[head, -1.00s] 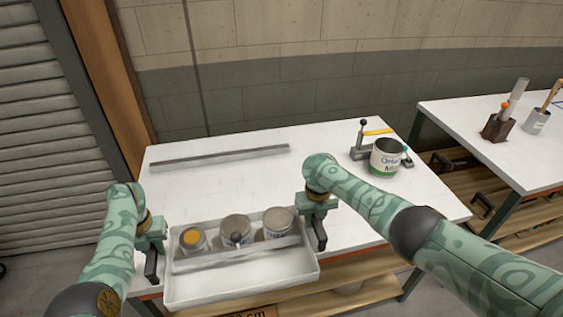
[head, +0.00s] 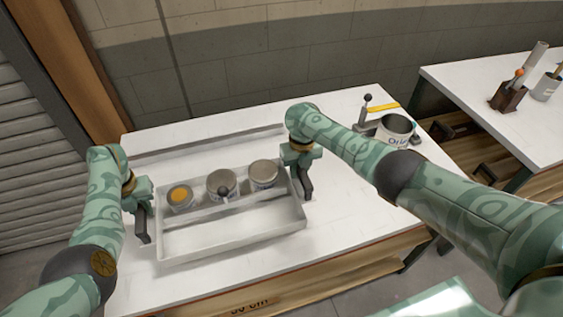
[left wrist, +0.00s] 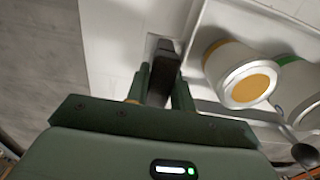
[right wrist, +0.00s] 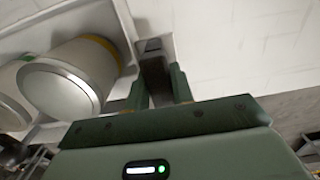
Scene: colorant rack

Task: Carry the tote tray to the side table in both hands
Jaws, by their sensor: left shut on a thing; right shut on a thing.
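The white tote tray (head: 235,236) is over the near half of the white table in the head view. It holds several lidded cans in its far part, among them one with an orange lid (head: 180,196), also in the left wrist view (left wrist: 242,78). A dark-knobbed handle (head: 224,193) stands by the middle can. My left gripper (head: 146,226) is shut on the tray's left end handle, a dark grip (left wrist: 163,70). My right gripper (head: 304,182) is shut on the right end handle, a dark grip (right wrist: 154,68). Whether the tray touches the table is unclear.
A side table (head: 470,85) stands at the right, with a brown holder (head: 508,97) and a cup (head: 546,88) on it. On the main table (head: 345,215), an open can (head: 394,130) and a clamp-like tool (head: 370,122) stand at the right. A grey bar (head: 205,142) lies behind the tray.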

